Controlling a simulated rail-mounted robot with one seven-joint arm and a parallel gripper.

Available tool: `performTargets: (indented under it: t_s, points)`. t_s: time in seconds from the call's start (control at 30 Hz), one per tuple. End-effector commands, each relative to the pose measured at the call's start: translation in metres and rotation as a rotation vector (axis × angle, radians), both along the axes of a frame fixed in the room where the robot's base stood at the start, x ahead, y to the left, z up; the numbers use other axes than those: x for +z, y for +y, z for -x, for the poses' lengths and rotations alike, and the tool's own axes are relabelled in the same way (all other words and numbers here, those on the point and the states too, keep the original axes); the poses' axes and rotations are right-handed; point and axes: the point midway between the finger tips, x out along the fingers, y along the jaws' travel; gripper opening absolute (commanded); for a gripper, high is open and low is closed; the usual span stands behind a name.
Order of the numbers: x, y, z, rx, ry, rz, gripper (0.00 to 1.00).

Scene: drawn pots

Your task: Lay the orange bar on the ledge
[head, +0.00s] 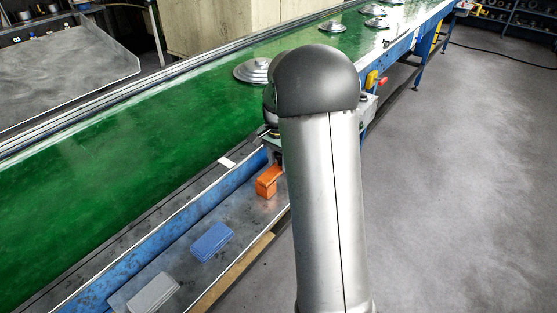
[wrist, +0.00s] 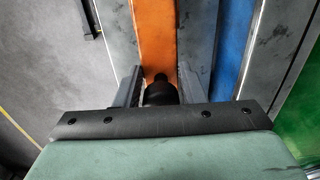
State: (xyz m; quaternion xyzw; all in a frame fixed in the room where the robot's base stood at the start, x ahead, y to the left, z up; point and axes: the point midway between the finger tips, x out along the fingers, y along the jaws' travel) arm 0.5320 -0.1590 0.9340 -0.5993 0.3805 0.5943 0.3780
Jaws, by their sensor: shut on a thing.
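The orange bar (head: 268,182) shows in the head view over the far part of the grey metal ledge (head: 182,258), just left of my arm. In the wrist view the orange bar (wrist: 155,32) runs up the picture from between the fingers of my gripper (wrist: 160,73), which is shut on it. Grey ledge surface (wrist: 200,28) shows beside the bar in the wrist view. I cannot tell whether the bar touches the ledge or is held just above it. In the head view my arm hides most of the gripper and part of the bar's surroundings.
A blue block (head: 212,242) and a grey block (head: 154,293) lie on the nearer ledge. A blue rail (head: 160,247) separates the ledge from the green conveyor belt (head: 120,175). Several metal lids, one a large lid (head: 252,71), sit on the belt. Open floor (head: 460,190) lies right.

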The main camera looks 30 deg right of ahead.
Motion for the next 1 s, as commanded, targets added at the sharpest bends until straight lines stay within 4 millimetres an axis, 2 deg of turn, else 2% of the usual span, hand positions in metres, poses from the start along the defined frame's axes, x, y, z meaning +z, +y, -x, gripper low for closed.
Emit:
performTargets:
  t_s: [0.03,0.07,0.1,0.13,0.4,0.53,0.67,1.0]
  points:
    - [-0.002,0.0,0.0,0.0,-0.001,0.0,0.0]
    - [-0.002,0.0,0.0,0.0,0.001,0.0,0.41]
    - [-0.002,0.0,0.0,0.0,0.001,0.0,0.53]
    - [-0.002,0.0,0.0,0.0,0.001,0.0,0.58]
    - [-0.001,0.0,0.0,0.0,0.001,0.0,0.58]
    - [0.008,0.0,0.0,0.0,-0.001,0.0,0.58]
    - [0.03,0.0,-0.001,0.001,-0.004,0.001,0.58]
    - [0.1,0.0,0.0,0.0,-0.003,0.001,0.58]
